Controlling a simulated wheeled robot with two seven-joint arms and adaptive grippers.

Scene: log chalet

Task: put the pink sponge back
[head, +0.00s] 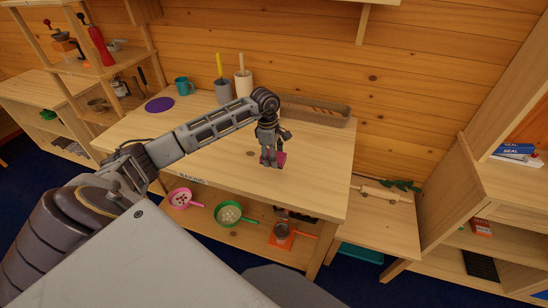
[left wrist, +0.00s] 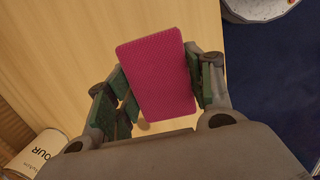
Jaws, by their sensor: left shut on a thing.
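The pink sponge (left wrist: 158,75) is a flat, textured block held between the finger pads of my left gripper (left wrist: 160,88) in the left wrist view. In the head view the gripper (head: 272,161) points down over the front right part of the wooden table (head: 215,150). There the sponge (head: 282,158) shows only as a small pink patch, mostly hidden by the fingers. I cannot tell whether it touches the tabletop. My right gripper is in neither view.
A wicker basket (head: 318,111), a white holder (head: 243,82), a grey holder (head: 223,93), a teal mug (head: 183,86) and a purple disc (head: 159,104) stand along the back. Pans (head: 229,214) sit on the shelf below. A rolling pin (head: 380,193) lies right. The table's middle is clear.

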